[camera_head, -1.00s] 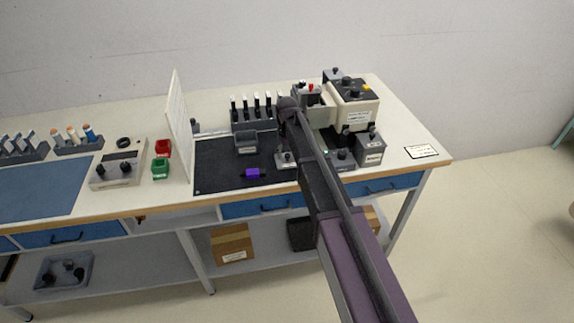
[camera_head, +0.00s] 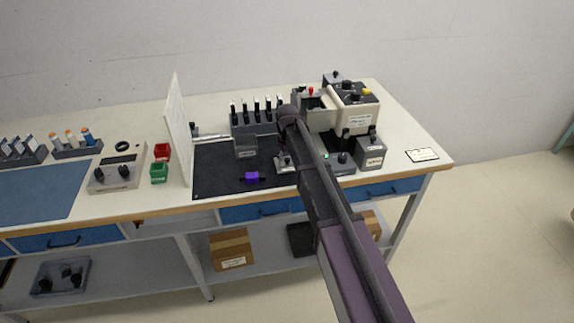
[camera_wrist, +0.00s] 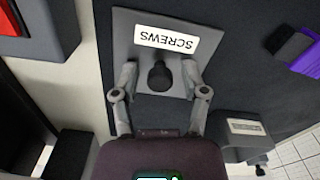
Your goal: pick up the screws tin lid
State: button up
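The screws tin lid (camera_wrist: 185,25) is a grey square plate with a white SCREWS label and a black knob, in the middle of the wrist view. In the head view it is the small grey piece (camera_head: 285,164) on the dark mat, just left of my arm. My gripper (camera_wrist: 160,75) is open, with one finger on each side of the knob and a gap showing on both sides. The fingertips are over the plate; whether they touch it I cannot tell.
A purple object (camera_head: 252,178) lies left of the lid on the dark mat (camera_head: 215,180). A grey labelled bin (camera_head: 246,147) stands behind it to the left. A grey tin (camera_head: 371,152) and a cream machine (camera_head: 352,116) stand to the right. A white panel (camera_head: 178,130) borders the mat's left.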

aim_at(287, 158)
grip_shut()
jog(key=shift+r, duration=0.15)
notch_tip(287, 158, up, 3)
jog(key=p, duration=0.3)
jog(key=shift+r+p, duration=0.2)
jog(key=shift+p, duration=0.15)
jog(key=s+d, duration=0.2)
jog(key=s, duration=0.5)
jog(key=s+d+r+p, duration=0.1)
jog(key=s+d, duration=0.2)
jog(key=s, duration=0.5)
jog(key=shift+d+r, duration=0.15)
jog(key=shift+d, duration=0.15)
